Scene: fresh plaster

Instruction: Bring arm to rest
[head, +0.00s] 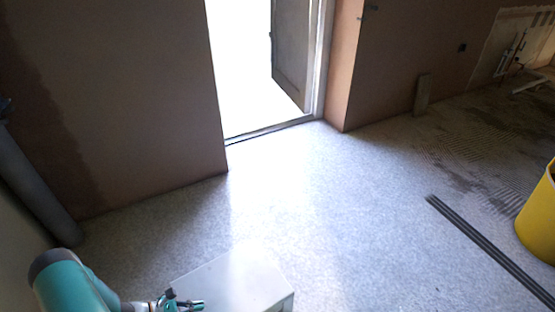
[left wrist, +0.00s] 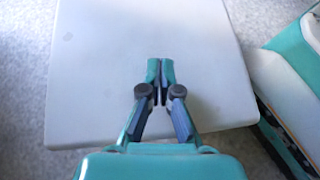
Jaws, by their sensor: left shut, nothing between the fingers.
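My left gripper (head: 190,304) shows at the bottom left of the head view, at the end of my teal left arm. In the left wrist view my left gripper (left wrist: 160,72) is shut, with its fingertips together and nothing between them. It is over a white flat-topped block (head: 240,280), which also shows in the left wrist view (left wrist: 95,60). I cannot tell the exact height of the fingers above the white top. My right gripper is not in view.
A bright open doorway (head: 245,70) stands at the back, with its door (head: 291,50) ajar. A dark strip (head: 490,250) lies on the speckled floor (head: 340,210) at the right. A yellow bucket (head: 540,220) stands at the right edge. A grey pipe (head: 35,185) leans at the left.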

